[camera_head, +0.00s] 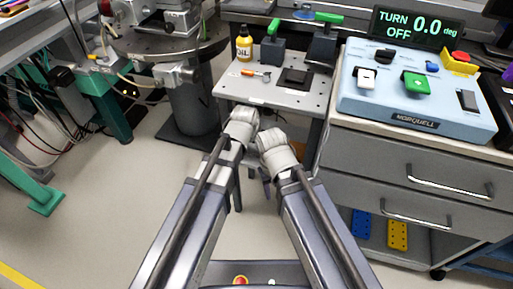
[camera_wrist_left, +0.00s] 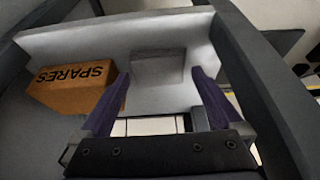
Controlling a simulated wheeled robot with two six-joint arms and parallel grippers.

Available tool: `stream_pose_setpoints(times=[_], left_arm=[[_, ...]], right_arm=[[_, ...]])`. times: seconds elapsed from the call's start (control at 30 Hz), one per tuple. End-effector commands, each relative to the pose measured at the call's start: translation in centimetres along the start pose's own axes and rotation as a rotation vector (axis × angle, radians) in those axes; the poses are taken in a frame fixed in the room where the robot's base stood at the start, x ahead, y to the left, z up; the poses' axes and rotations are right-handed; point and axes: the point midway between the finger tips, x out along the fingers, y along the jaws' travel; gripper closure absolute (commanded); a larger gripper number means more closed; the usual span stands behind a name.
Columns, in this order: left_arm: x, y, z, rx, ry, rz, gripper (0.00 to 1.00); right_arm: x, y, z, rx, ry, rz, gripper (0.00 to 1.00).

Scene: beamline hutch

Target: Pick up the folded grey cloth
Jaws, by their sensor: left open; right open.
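A flat, light grey square, which looks like the folded grey cloth (camera_wrist_left: 158,68), lies on a pale grey shelf (camera_wrist_left: 70,47) in the left wrist view. My left gripper (camera_wrist_left: 161,77) is open, its two purple fingers spread to either side of the cloth in that view. Nothing is between the fingers that I can tell, and the gap to the cloth is unclear. In the head view I cannot make out the cloth. My right gripper (camera_head: 266,184) hangs below its wrist by the table's front and is mostly hidden; a purple finger shows.
An orange SPARES box (camera_wrist_left: 72,88) stands left of the cloth. In the head view a grey table (camera_head: 255,92) carries an oil bottle (camera_head: 244,45), a screwdriver (camera_head: 257,73) and a dark pad (camera_head: 295,77). A drawer cabinet (camera_head: 400,165) stands right.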

Motion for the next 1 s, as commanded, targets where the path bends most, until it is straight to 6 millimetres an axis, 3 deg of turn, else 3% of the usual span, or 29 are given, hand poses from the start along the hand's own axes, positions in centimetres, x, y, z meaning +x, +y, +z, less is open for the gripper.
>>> stream_pose_setpoints(times=[0.1,0.33,0.9,1.0], left_arm=[[1.4,0.21,0.05,0.001,0.0,0.0,0.0],[1.2,0.25,0.0,0.001,0.0,0.0,0.0],[1.2,0.25,0.0,0.001,0.0,0.001,0.63],[1.2,0.25,0.0,0.001,0.0,0.001,0.66]], right_arm=[[1.3,-0.13,-0.08,0.002,0.0,0.0,0.5],[1.1,-0.11,-0.06,0.003,0.0,0.0,0.5],[1.1,-0.11,-0.06,0.003,0.0,0.0,0.5],[1.1,-0.11,-0.06,0.003,0.0,0.0,0.5]])
